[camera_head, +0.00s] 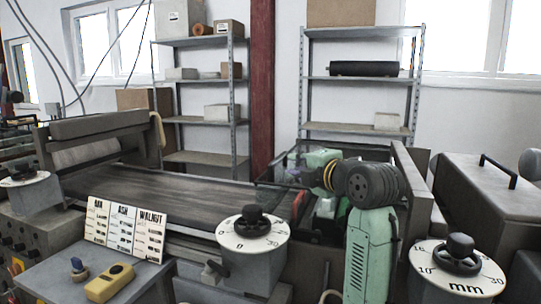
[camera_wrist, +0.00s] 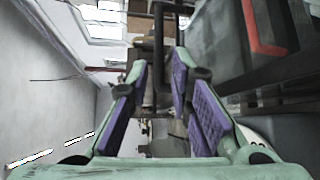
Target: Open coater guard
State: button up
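A dark-framed, see-through guard (camera_head: 277,187) stands at the right end of the conveyor belt, partly hidden by my arm; it looks down. I take it for the coater guard. My gripper (camera_head: 297,158) is at its upper edge, small and partly blurred into the clear panel. In the wrist view, the purple-padded fingers of my gripper (camera_wrist: 158,85) are apart. A dark bar (camera_wrist: 158,45) runs lengthwise in the gap between the fingertips; I cannot tell whether they touch it. A red-orange edge (camera_wrist: 268,35) on dark machinery shows at upper right.
The belt (camera_head: 170,195) lies left of the guard. A dial (camera_head: 252,228) and a second dial marked mm (camera_head: 458,268) stand in front. A wood-name card (camera_head: 125,229) stands at left. A dark cover with a handle (camera_head: 490,185) is at right. Shelves (camera_head: 205,120) stand behind.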

aim_at(279, 160)
jog(key=p+x, duration=0.3)
jog(key=x, duration=0.6)
jog(key=shift+w+a+p, duration=0.1)
jog(key=shift+a+p, duration=0.1)
jog(key=shift+p, duration=0.15)
jog(key=shift+w+a+f, duration=0.1)
jog(key=shift+w+a, duration=0.05)
jog(key=shift+w, duration=0.25)
grip_shut()
